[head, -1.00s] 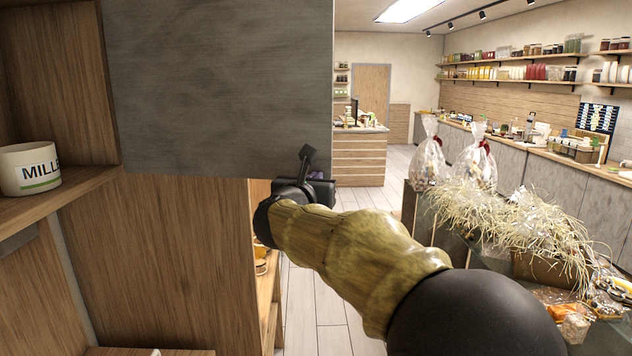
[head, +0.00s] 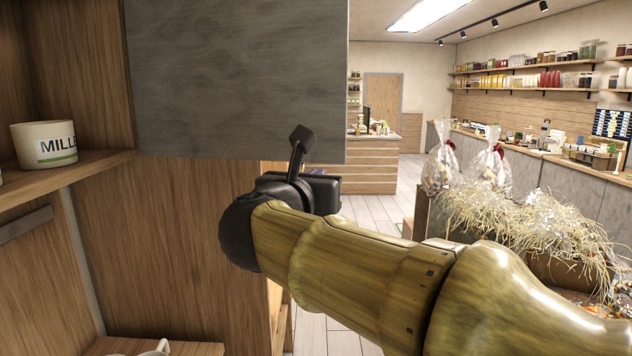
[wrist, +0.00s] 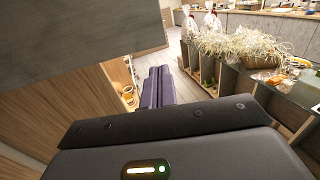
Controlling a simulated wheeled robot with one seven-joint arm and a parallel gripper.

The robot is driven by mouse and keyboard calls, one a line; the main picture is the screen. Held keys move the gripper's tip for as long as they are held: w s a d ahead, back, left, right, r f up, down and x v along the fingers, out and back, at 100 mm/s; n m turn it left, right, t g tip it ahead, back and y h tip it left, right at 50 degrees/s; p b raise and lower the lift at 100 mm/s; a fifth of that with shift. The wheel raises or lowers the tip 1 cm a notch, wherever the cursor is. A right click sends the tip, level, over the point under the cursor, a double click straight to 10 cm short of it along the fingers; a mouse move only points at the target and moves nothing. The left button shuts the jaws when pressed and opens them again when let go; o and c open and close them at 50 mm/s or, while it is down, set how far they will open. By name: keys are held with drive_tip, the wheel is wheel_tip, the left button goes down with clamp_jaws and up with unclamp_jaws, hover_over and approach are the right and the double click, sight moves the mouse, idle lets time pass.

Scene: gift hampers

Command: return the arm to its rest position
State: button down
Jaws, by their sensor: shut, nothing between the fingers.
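My arm, with olive-gold links (head: 340,265), reaches across the head view from the lower right toward the middle. Its black wrist end is in front of the wooden shelf unit and the grey panel. My gripper (wrist: 160,72) shows in the wrist view as two dark purple fingers side by side, shut and empty. They point forward over the pale floor, with the shelf unit on the left and the dark counter on the right. In the head view the fingers are mostly hidden behind the wrist.
A grey panel (head: 235,75) and wooden shelf side (head: 175,240) stand close at left. A labelled mug (head: 45,145) sits on a shelf. Wrapped hampers (head: 440,170) and a straw-filled basket (head: 530,225) stand on the right counter. Open floor (head: 400,195) lies between.

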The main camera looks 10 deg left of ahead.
drive_tip(key=w+d+f+n+g+y, duration=0.1)
drive_tip(key=d+f+n+g+y, duration=0.25)
drive_tip(key=f+n, duration=0.9)
drive_tip(key=w+d+f+n+g+y, duration=0.2)
drive_tip(key=d+f+n, duration=0.3)
drive_tip(key=f+n, duration=0.7)
drive_tip(key=s+d+f+n+g+h, duration=0.1)
drive_tip(key=s+d+f+n+g, duration=0.4)
drive_tip(key=s+f, duration=0.4)
drive_tip(key=s+d+f+n+g+h, duration=0.1)
drive_tip(key=s+d+f+n+g, duration=0.3)
drive_tip(key=s+d+f+n, duration=0.4)
drive_tip(key=shift+s+d+f+g, duration=0.35)
drive_tip(key=shift+s+f, duration=0.55)
drive_tip(key=shift+s, duration=0.35)
drive_tip(key=shift+w+n, duration=0.1)
drive_tip(key=shift+n, duration=0.15)
